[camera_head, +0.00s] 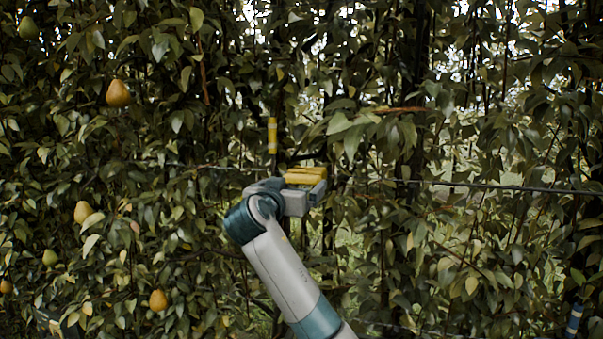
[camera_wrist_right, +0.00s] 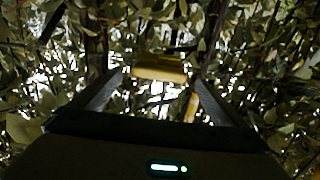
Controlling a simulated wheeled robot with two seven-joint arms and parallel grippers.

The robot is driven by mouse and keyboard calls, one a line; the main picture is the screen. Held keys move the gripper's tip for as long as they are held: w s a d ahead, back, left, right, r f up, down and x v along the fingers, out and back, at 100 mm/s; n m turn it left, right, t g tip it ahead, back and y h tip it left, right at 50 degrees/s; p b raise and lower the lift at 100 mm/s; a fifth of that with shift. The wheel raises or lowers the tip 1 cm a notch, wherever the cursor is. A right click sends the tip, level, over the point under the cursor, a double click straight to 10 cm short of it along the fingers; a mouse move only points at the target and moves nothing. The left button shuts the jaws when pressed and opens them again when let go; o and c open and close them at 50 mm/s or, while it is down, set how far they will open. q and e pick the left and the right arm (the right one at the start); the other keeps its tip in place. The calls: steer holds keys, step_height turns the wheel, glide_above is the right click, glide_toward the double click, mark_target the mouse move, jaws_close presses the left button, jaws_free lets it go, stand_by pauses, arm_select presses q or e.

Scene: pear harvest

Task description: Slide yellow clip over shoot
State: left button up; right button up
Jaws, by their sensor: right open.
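My right gripper (camera_head: 304,195) is at mid-picture in the head view, in front of the foliage. In the right wrist view its two dark fingers (camera_wrist_right: 157,79) stand wide apart. The yellow clip (camera_head: 306,173) shows at the top of the gripper in the head view. In the right wrist view the yellow clip (camera_wrist_right: 160,67) lies across the gap at the fingertips; I cannot tell whether it touches them. A yellow-and-white banded piece (camera_head: 272,136) stands upright among the leaves, left of and above the clip. The shoot itself is hard to pick out among the leaves. My left gripper is out of view.
A dark wire (camera_head: 480,186) runs across the foliage at gripper height. Pears hang at the left, one high (camera_head: 118,93) and one low (camera_head: 158,300). A blue-and-white banded piece (camera_head: 574,319) is at the lower right. Leaves and stems crowd around the gripper.

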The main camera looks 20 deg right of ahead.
mark_target(300, 180)
steer(key=p+x, duration=0.1)
steer(key=x, duration=0.3)
steer(key=shift+w+r+p, duration=0.1)
steer(key=shift+p, duration=0.2)
steer(key=shift+x, duration=0.85)
steer(key=shift+c, duration=0.6)
